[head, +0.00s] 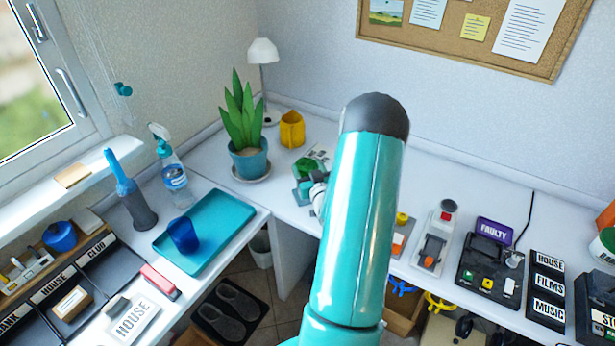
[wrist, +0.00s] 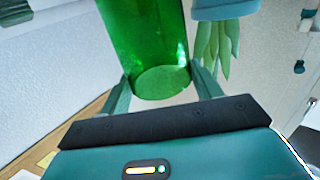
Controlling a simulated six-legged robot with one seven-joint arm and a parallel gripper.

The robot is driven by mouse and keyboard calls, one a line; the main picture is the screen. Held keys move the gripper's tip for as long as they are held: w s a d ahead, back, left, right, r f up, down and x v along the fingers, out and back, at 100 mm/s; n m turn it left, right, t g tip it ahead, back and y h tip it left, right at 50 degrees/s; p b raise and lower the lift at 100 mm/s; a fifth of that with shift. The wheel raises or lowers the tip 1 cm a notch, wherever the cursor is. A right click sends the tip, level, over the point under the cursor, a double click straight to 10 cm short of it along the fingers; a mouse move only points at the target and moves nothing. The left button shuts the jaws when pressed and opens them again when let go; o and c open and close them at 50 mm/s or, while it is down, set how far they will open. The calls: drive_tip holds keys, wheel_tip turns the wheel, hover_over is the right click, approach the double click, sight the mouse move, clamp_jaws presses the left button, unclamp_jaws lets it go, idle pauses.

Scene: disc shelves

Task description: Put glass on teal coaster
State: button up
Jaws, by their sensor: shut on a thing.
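A green see-through glass (wrist: 150,40) is between the two fingers of my gripper (wrist: 162,84) in the wrist view, and the gripper is shut on it. In the head view the green glass (head: 314,162) shows in part at my gripper (head: 306,184), just left of my arm link, over the back counter. I cannot make out a separate teal coaster; my arm hides part of the back counter.
A potted plant (head: 249,160) and a yellow cup (head: 292,130) stand left of my gripper, with a white lamp (head: 263,52) behind. A spray bottle (head: 174,178) stands behind the tray. Devices and label plates line the right counter.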

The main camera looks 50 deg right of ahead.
drive_tip(key=f, duration=0.3)
drive_tip(key=shift+w+d, duration=0.3)
drive_tip(key=shift+f, duration=0.45)
drive_tip(key=o, duration=1.5)
drive_tip(key=shift+f, duration=0.15)
drive_tip(key=shift+c, duration=0.2)
